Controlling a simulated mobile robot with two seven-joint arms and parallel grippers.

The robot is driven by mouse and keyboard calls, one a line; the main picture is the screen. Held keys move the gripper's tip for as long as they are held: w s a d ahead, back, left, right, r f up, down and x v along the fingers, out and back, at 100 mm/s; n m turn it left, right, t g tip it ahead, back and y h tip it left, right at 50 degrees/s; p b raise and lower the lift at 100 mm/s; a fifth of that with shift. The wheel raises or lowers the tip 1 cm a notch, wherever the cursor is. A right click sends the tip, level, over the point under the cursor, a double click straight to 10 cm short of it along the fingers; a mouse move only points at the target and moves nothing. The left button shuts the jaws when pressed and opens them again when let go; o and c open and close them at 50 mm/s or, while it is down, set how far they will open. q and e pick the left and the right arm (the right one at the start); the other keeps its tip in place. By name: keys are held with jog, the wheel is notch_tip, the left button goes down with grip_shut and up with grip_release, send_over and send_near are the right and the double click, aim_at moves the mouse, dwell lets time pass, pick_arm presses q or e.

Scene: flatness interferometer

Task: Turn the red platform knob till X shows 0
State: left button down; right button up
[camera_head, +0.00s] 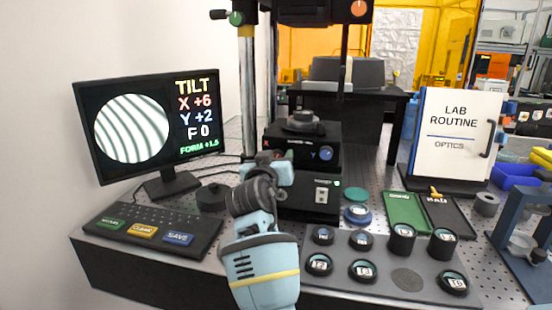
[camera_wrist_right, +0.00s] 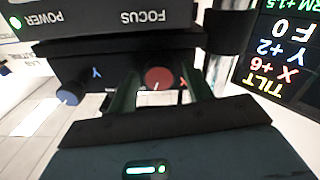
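The red platform knob (camera_wrist_right: 158,78) shows in the wrist view on the dark front of the instrument, beside a red X mark. My right gripper (camera_wrist_right: 160,92) is open, with one finger on each side of the knob and gaps visible; I cannot tell how far the tips reach along it. In the head view my right gripper (camera_head: 270,168) is in front of the instrument (camera_head: 297,146) and mostly hides the red knob. The monitor (camera_head: 150,125) reads TILT X +6, Y +2, F 0. My left gripper is not in view.
A blue knob (camera_head: 326,153) marked Y is on the same front, to the right. A keypad (camera_head: 150,230) lies below the monitor. Several dark round pieces stand at the front right, near a green tray (camera_head: 406,212). A Lab Routine board (camera_head: 455,135) stands behind.

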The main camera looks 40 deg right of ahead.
jog(key=c, duration=0.8)
jog(key=shift+r+n+p, duration=0.25)
jog(key=shift+n+p, duration=1.15)
jog(key=shift+n, duration=0.4)
jog(key=shift+c, duration=0.2)
jog(key=n+p, duration=0.2)
jog(key=n, duration=0.1)
jog(key=shift+n, duration=0.3)
jog(key=n+p, duration=0.2)
jog(key=n, duration=0.2)
jog(key=shift+n+p, duration=0.35)
jog(key=shift+n, duration=0.05)
jog(key=shift+w+f+n+p, duration=0.1)
jog(key=shift+f+n+p, duration=0.2)
jog(key=shift+n, duration=0.5)
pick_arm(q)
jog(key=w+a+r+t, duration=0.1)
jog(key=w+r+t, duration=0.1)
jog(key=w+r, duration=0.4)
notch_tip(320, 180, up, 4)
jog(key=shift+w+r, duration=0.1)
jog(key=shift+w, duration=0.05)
pick_arm(e)
jog(key=shift+n, duration=0.3)
